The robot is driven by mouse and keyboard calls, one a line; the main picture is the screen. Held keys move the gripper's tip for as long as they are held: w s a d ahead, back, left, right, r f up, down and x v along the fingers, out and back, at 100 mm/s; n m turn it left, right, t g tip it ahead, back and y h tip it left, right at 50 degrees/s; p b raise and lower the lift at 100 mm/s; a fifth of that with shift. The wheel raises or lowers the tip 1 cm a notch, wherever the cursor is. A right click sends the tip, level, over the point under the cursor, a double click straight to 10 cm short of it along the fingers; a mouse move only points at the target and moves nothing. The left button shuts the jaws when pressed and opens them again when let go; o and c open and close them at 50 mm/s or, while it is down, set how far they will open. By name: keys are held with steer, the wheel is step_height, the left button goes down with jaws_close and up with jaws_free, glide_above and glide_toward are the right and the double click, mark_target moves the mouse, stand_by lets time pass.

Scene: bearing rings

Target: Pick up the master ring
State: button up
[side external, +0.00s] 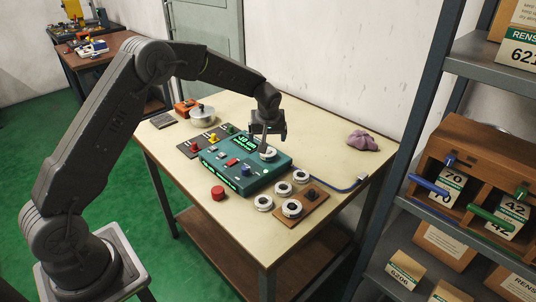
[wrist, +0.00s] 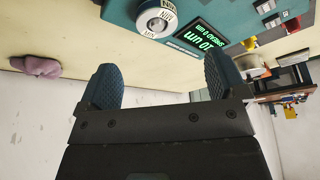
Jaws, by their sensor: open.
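A teal gauge box (side external: 240,172) with green lit displays stands on the table. A white ring-shaped part (side external: 268,153) sits on its far right corner; it also shows in the wrist view (wrist: 155,22) with printed lettering around it. Several more pale rings lie in front of the box, one of them (side external: 291,208) on a small wooden board (side external: 314,197). I cannot tell for sure which ring is the master ring. My gripper (side external: 267,136) is over the far right corner of the box, above the white part. In the wrist view its two fingers (wrist: 162,82) are apart with nothing between them.
A purple cloth-like lump (side external: 362,141) lies at the table's right. A red button (side external: 218,193) stands in front. A shelf rack (side external: 415,130) borders the right.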

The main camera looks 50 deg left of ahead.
mark_target(268, 151)
steer(key=x, duration=0.9)
steer(key=shift+d, duration=0.2)
steer(key=shift+w, duration=0.1)
steer(key=c, duration=1.3)
steer(key=shift+o, duration=0.2)
steer(key=shift+r, duration=0.1)
